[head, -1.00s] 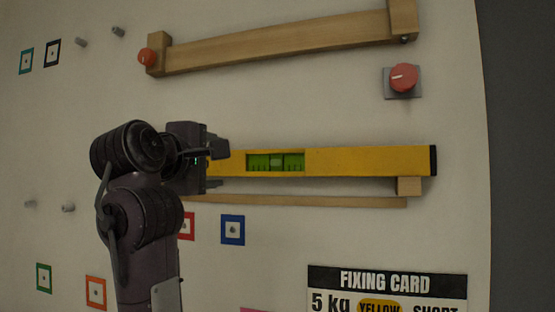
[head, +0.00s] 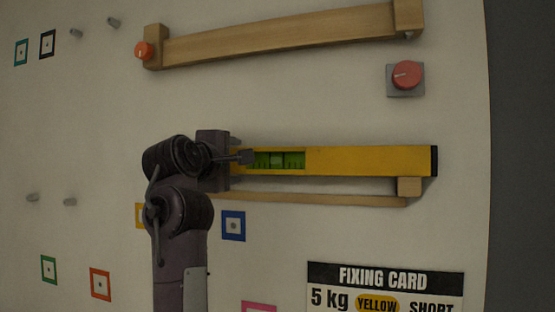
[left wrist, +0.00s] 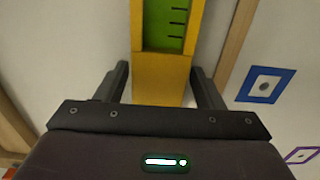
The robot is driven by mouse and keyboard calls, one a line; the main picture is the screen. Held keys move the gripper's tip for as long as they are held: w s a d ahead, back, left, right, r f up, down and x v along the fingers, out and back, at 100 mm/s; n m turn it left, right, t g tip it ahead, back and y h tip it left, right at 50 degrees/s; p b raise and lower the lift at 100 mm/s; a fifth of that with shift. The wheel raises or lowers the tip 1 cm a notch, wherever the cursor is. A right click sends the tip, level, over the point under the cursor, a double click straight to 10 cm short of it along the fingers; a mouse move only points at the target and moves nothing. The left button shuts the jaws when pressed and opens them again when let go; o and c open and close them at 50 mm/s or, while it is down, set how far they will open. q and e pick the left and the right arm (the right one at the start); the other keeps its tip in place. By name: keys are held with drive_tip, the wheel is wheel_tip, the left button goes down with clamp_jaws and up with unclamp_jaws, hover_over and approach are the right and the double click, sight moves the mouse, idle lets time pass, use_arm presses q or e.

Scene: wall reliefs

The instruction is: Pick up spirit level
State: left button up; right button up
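The spirit level (head: 365,161) is a long yellow bar with a green window and a dark right end cap. It lies level on a wooden ledge along the wall in the head view. Its left end is hidden behind my left arm. In the left wrist view the yellow bar (left wrist: 160,85) runs up between the two fingers of my left gripper (left wrist: 161,72). The fingers are apart, one on each side of the bar, with narrow gaps visible. In the head view my left gripper (head: 242,150) is beside the green window's left end. My right gripper is not in view.
A wooden beam (head: 280,40) is above, with an orange knob (head: 144,50) at its left. A red button (head: 406,75) is at upper right. Grey pegs and coloured square markers dot the wall. A fixing card (head: 385,288) is below.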

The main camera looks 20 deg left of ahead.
use_arm(q)
drive_tip(key=c, duration=0.7)
drive_tip(key=shift+r, duration=0.1)
drive_tip(key=shift+r+p, duration=0.2)
drive_tip(key=shift+p, duration=0.1)
drive_tip(key=shift+r+p, duration=0.35)
drive_tip(key=shift+r, duration=0.05)
drive_tip(key=shift+s+a+b, duration=0.15)
drive_tip(key=shift+s+b, duration=0.9)
drive_tip(key=shift+s, duration=2.75)
drive_tip(key=shift+s+a+b, duration=0.1)
drive_tip(key=shift+s+b, duration=0.9)
drive_tip(key=shift+s, duration=2.75)
